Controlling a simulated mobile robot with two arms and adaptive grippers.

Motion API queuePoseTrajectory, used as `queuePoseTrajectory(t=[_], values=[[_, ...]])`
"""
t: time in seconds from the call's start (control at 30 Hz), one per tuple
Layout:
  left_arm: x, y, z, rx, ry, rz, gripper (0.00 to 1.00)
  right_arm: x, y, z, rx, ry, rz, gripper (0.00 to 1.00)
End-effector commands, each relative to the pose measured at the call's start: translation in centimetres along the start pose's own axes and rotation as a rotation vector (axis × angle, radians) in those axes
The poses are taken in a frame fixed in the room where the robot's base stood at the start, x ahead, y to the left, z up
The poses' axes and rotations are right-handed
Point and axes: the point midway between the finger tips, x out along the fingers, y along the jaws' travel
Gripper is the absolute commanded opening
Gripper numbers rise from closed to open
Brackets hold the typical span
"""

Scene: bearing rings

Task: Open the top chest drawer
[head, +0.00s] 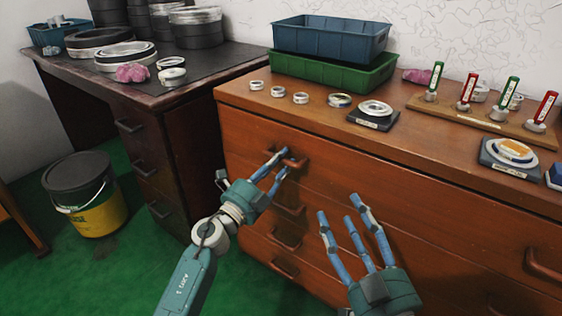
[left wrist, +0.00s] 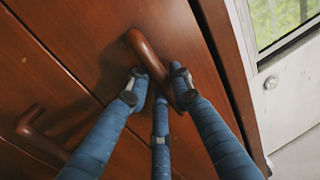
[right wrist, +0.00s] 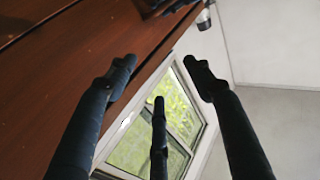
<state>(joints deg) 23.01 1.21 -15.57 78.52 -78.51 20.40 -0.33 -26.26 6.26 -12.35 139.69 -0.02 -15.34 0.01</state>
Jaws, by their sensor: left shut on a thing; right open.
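The wooden chest (head: 400,200) stands in the middle right of the head view, with its top drawer (head: 240,128) flush with the front as far as I can see. My left gripper (head: 281,160) is at the top drawer's left handle (head: 294,161), its fingers closed around the bar. In the left wrist view the fingers (left wrist: 158,85) sit on both sides of the brown handle (left wrist: 146,52). My right gripper (head: 350,210) is open and empty in front of the chest. In the right wrist view its fingers (right wrist: 160,75) are spread apart.
Bearing rings (head: 340,100), a green bin (head: 330,76) under a blue bin (head: 332,38), and a wooden rack (head: 480,120) with red and green handled tools stand on the chest. A dark desk (head: 180,150) and a bucket (head: 85,195) are at left. Green floor is free between.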

Motion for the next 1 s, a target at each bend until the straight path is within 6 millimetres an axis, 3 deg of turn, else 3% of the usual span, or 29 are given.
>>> queuePoseTrajectory(t=[0.2,0.47,0.7,1.0], values=[[-0.3,-0.1,0.0,0.000,0.000,0.000,0.00,0.0,0.0,0.2,0.000,-0.013,0.000,0.52],[-2.5,-0.6,0.1,0.000,-0.001,0.003,0.00,-1.3,0.8,5.6,-0.005,-0.265,0.016,0.52],[-6.5,-1.4,0.1,0.001,-0.001,0.004,0.00,-6.3,1.8,13.0,-0.006,-0.644,0.039,0.52],[-12.1,-2.5,0.1,0.000,-0.001,0.004,0.00,-14.3,2.7,18.2,0.000,-1.021,0.063,0.52]])
